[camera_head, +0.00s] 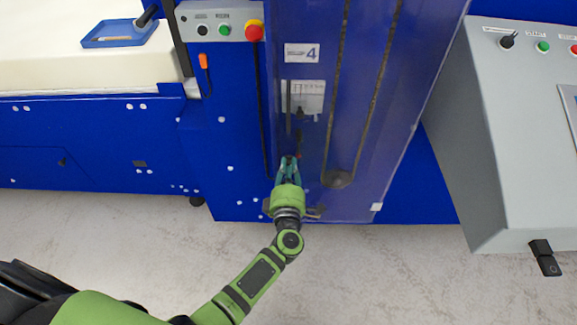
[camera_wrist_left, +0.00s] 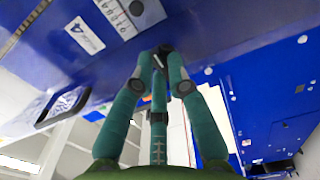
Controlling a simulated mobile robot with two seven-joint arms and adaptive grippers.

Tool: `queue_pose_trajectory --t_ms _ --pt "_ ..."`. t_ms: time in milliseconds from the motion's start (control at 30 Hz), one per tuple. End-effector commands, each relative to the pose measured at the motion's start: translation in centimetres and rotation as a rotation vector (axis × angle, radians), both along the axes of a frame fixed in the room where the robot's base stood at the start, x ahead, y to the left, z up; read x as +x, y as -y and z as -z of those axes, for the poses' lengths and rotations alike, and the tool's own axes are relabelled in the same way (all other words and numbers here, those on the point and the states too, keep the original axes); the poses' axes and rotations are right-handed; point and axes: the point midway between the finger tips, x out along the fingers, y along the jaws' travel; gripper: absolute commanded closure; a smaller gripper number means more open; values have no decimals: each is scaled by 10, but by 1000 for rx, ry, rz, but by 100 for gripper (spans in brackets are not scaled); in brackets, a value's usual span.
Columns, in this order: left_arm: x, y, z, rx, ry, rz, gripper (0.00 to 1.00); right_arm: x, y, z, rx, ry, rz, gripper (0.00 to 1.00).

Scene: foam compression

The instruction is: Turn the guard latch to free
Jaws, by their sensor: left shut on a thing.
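My left gripper (camera_head: 289,160) is at the front of the tall blue machine, low on its clear guard panel (camera_head: 360,130). Its teal fingers are closed together on a small dark part, which I take to be the guard latch (camera_head: 299,138). In the left wrist view the fingertips (camera_wrist_left: 162,62) meet around this dark part (camera_wrist_left: 161,56), close to the blue surface. The fingers hide most of the latch, so I cannot tell which way it is turned. My right gripper is in neither view.
A control strip with a red emergency button (camera_head: 254,31) and an orange-tipped lever (camera_head: 203,62) are up and left. A blue tray (camera_head: 112,42) lies on the cream bed. A grey control console (camera_head: 520,150) stands at right. The pale floor (camera_head: 390,275) in front is clear.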

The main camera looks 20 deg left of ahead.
Motion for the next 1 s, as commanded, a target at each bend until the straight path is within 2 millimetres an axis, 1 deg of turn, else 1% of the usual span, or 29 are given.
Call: queue_pose_trajectory --t_ms 333,367,400,633,767,867,1000 --pt "0 1 1 5 -2 2 100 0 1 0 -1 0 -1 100" --pt "0 1 1 5 -2 2 71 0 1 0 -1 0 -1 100" --pt "0 1 1 5 -2 2 59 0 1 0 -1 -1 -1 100" --pt "0 0 1 3 -2 1 59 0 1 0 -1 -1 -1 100" --pt "-2 1 1 2 -2 1 59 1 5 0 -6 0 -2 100" --pt "-11 3 1 0 -3 1 59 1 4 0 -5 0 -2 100" --pt "-35 11 2 -1 -5 1 59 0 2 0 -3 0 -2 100"
